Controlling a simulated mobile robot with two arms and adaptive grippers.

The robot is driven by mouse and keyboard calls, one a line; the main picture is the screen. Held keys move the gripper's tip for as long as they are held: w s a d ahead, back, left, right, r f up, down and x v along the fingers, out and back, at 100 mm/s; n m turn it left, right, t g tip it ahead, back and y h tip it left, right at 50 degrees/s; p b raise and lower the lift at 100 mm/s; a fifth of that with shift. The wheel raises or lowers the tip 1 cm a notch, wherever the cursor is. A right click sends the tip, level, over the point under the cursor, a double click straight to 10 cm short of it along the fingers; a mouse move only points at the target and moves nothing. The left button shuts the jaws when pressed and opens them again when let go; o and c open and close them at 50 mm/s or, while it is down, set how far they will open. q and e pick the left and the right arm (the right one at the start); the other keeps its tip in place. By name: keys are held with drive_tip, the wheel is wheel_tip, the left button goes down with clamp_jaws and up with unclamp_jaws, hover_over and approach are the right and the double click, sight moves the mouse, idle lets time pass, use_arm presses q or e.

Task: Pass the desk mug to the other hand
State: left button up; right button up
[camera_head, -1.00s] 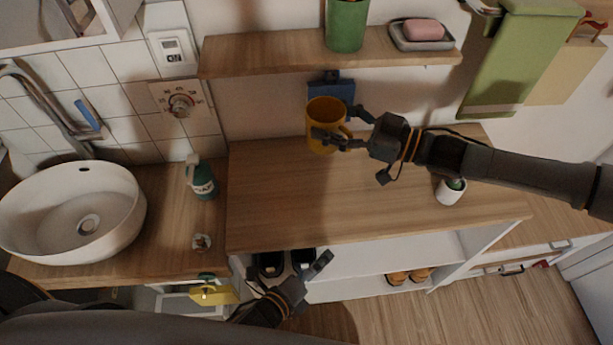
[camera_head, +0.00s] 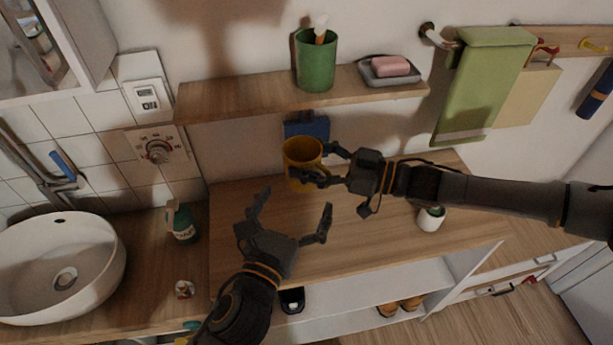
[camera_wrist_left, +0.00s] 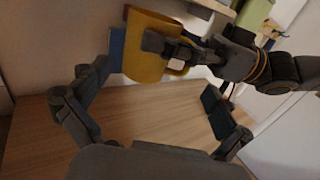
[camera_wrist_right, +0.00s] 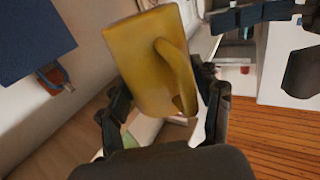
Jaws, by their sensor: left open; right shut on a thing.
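The yellow mug (camera_head: 301,160) is in my right gripper (camera_head: 318,168), which is shut on it at the handle side, above the wooden desk top. In the right wrist view the mug (camera_wrist_right: 157,62) fills the middle, its handle facing that camera. My left gripper (camera_head: 289,218) is open and empty, below and a little left of the mug, apart from it. In the left wrist view the mug (camera_wrist_left: 151,45) is ahead between and beyond the open fingers (camera_wrist_left: 157,108).
A wooden shelf (camera_head: 240,98) above bears a green cup (camera_head: 316,62) and a soap dish (camera_head: 393,75). A white basin (camera_head: 60,265) and a green bottle (camera_head: 182,224) are at left. A small white pot (camera_head: 430,219) stands right. The desk top (camera_head: 370,235) is mostly clear.

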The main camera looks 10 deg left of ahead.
use_arm(q)
drive_tip(key=x, duration=0.8)
